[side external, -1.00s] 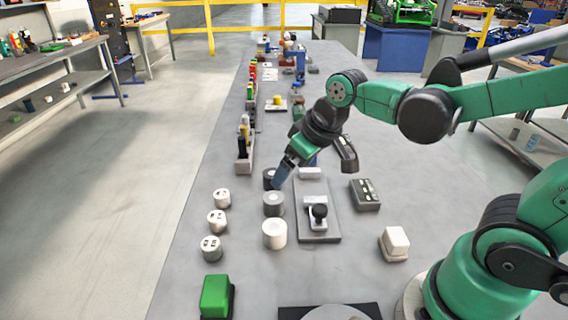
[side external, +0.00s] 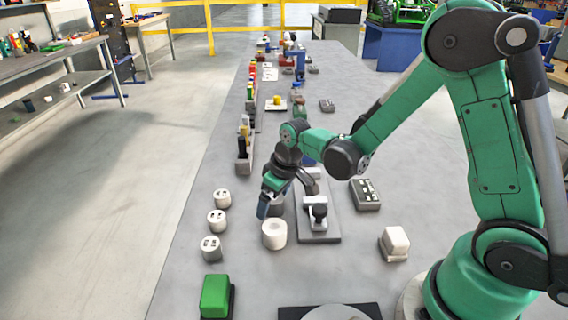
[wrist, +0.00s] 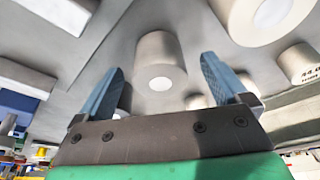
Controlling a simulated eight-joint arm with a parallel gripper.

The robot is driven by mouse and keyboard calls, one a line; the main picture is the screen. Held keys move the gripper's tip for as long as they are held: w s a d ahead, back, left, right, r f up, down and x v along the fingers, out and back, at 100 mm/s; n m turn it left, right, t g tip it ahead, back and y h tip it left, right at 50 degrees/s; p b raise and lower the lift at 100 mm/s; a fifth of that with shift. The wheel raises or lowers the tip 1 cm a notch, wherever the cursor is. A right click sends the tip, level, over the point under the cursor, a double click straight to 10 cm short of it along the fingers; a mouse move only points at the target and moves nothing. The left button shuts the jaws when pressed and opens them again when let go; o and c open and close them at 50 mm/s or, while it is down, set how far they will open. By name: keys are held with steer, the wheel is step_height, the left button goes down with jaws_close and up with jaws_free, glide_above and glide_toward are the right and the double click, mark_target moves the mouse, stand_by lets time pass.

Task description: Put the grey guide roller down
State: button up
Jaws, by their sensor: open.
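The grey guide roller (side external: 278,210) stands upright on the bench, partly hidden behind my gripper (side external: 266,207) in the side view. In the wrist view the roller (wrist: 160,50) shows beyond and between the two blue fingertips, with a pale round centre. My gripper is open, its fingers apart on either side of the roller in that picture; I cannot tell whether they touch it. A white roller (side external: 274,236) stands just in front, and it also shows at the upper right of the wrist view (wrist: 240,22).
Several small pale cylinders (side external: 217,222) stand to the left. A plate with a black-knobbed clamp (side external: 318,213) lies close on the right. A grey button box (side external: 365,195), a white block (side external: 395,243) and a green block (side external: 215,296) are farther out.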

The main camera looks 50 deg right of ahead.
steer(key=shift+w+f, duration=0.15)
steer(key=shift+f, duration=0.3)
jaws_close()
step_height(320, 180, up, 19)
steer(key=r+m+h, duration=0.2)
steer(key=m, duration=0.7)
glide_above(312, 174)
steer(key=s+a, duration=0.2)
steer(key=shift+g, duration=0.3)
steer(key=s+x, duration=0.1)
steer(key=x, duration=0.4)
steer(key=s+a+x, duration=0.1)
steer(key=x, duration=0.4)
steer(key=f+x, duration=0.1)
steer(key=x, duration=0.4)
steer(key=shift+s+a, duration=0.4)
steer(key=shift+a, duration=0.05)
steer(key=shift+f, duration=2)
